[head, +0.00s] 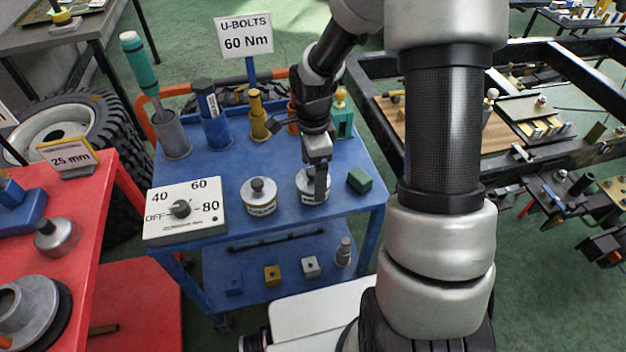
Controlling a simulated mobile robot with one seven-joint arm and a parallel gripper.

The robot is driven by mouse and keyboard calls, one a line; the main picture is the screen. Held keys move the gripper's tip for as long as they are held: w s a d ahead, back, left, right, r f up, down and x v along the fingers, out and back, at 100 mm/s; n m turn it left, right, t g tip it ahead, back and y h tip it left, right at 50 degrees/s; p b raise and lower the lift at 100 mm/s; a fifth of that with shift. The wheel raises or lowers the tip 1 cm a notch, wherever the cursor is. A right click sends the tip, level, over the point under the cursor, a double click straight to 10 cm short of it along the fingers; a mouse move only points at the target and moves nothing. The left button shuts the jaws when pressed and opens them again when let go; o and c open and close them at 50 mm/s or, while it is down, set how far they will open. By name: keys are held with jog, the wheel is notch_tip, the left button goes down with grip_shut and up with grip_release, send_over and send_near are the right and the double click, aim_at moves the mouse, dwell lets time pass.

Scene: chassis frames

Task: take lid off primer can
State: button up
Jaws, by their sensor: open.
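Two short silvery cans with pale labels stand on the blue cart's top (335,205). The left can (261,207) has a lid with a dark round knob (257,184) and stands clear of my arm. My gripper (318,187) points down over the right can (304,194), hiding much of its top and its knob. The gripper is open; whether its fingers are around the knob or touching the lid cannot be told. The labels are too small to read, so which can is the primer is unclear.
Behind are a green-handled tool in a grey cup (172,138), a blue holder (216,130), a yellow piece (258,122) and the U-BOLTS sign (245,36).

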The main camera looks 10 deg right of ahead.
jog(key=shift+f, duration=0.1)
jog(key=shift+c, duration=0.4)
jog(key=c, duration=1.1)
